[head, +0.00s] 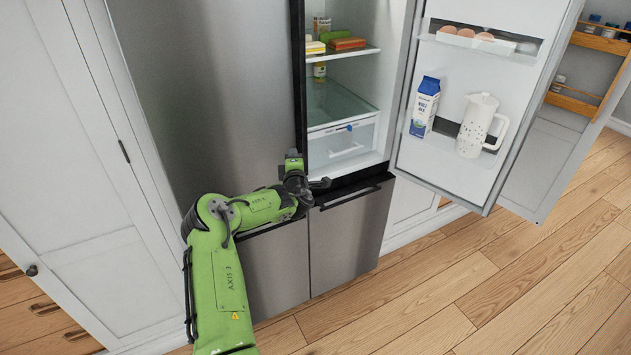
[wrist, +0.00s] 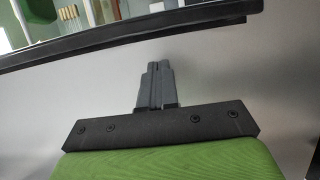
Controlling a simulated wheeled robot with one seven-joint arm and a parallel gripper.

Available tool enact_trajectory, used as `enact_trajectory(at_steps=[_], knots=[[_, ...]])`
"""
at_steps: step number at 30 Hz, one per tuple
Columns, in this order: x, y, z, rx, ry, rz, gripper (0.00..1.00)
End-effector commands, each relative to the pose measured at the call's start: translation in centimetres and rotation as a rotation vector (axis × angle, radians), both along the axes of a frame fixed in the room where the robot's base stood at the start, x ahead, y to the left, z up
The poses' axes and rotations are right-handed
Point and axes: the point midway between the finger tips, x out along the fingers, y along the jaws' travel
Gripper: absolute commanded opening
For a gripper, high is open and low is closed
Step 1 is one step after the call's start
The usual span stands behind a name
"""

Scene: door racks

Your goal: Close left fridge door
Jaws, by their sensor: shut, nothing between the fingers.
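The left fridge door (head: 205,85) is a tall grey steel panel in the head view. It stands in line with the cabinet front, or nearly so; I cannot tell whether a small gap is left. Its dark inner edge (head: 298,75) borders the open right compartment. My gripper (head: 318,184) is at the lower right corner of this door, close to that edge. In the wrist view my gripper (wrist: 156,70) is shut and empty, in front of a grey steel surface. Whether the fingertips touch it is unclear.
The right fridge door (head: 465,95) stands wide open, with a milk carton (head: 424,106), a white pitcher (head: 478,124) and eggs in its racks. The lit compartment (head: 342,95) holds food. Steel drawers (head: 345,240) are below. Wooden floor (head: 480,285) is clear at right.

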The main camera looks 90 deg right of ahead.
Motion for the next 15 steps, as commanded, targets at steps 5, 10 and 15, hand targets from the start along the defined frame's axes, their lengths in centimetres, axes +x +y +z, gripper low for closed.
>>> enact_trajectory(at_steps=[5,10,15], knots=[[-1.4,2.3,0.0,0.004,0.003,-0.008,0.00],[-3.0,5.2,0.0,0.006,0.004,-0.010,0.00],[-4.2,7.7,0.0,0.005,0.004,-0.009,0.00]])
